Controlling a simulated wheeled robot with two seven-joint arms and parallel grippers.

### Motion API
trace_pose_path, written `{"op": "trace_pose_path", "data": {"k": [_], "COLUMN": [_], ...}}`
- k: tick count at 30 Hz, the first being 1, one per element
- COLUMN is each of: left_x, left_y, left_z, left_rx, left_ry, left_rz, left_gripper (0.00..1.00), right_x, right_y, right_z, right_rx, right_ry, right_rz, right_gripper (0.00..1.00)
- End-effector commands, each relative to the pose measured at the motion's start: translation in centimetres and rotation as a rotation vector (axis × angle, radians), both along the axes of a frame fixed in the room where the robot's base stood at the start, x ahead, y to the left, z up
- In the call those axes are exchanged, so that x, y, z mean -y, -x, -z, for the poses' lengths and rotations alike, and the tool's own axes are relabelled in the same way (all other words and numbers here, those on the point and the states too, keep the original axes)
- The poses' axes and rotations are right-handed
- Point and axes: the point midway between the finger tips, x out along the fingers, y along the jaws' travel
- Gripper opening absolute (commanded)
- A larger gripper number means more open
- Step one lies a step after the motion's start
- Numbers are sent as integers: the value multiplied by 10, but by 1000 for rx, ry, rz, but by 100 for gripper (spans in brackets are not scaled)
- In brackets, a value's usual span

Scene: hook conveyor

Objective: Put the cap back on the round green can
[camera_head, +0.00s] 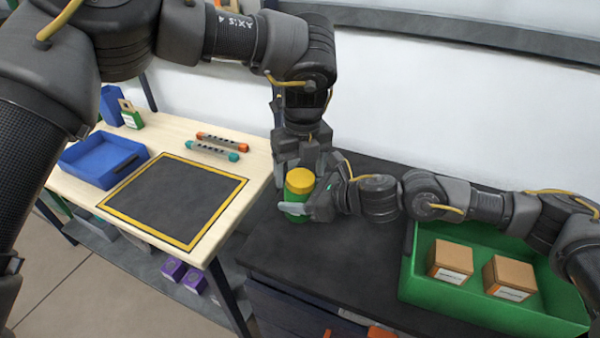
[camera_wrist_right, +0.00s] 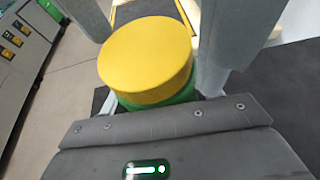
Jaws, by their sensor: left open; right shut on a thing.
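The round green can (camera_head: 293,212) stands upright near the left edge of the dark worktop. Its yellow cap (camera_head: 299,180) sits on its top and looks level; whether it is fully seated I cannot tell. In the right wrist view the cap (camera_wrist_right: 146,58) covers the top, with a strip of green can (camera_wrist_right: 155,101) below. My right gripper (camera_head: 298,208) comes from the right and is shut on the can's body, a finger on each side. My left gripper (camera_head: 300,166) points down from above, open, its fingers spread around or just behind the cap.
A green crate (camera_head: 470,304) with two cardboard boxes (camera_head: 450,262) stands right on the worktop. The wooden table at left holds a blue tray (camera_head: 88,178), a yellow-edged dark mat (camera_head: 172,200), two tubes (camera_head: 213,152) and a small green-and-white box (camera_head: 131,118).

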Motion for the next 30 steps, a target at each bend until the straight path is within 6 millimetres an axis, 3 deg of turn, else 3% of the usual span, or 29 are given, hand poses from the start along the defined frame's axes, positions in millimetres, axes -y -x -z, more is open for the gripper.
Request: {"op": "trace_pose_path", "data": {"k": [7,15,17,21,30], "left_x": [2,2,2,2,3], "left_y": [0,1,1,-3,-3], "left_z": [-33,-36,-37,-51,-66], "left_rx": [3,0,1,37,53], "left_ry": [3,0,0,-9,11], "left_rz": [2,1,1,-11,-568], "left_gripper": [78,78,74,74,74], "right_x": [-1,0,0,0,0], "right_y": [1,0,0,0,0], "right_z": [1,1,1,1,1], "right_rx": [-2,-2,-2,-2,-2], "right_ry": [0,0,0,0,0], "right_rz": [-1,1,1,2,2], "right_gripper": [0,0,0,0,0]}}
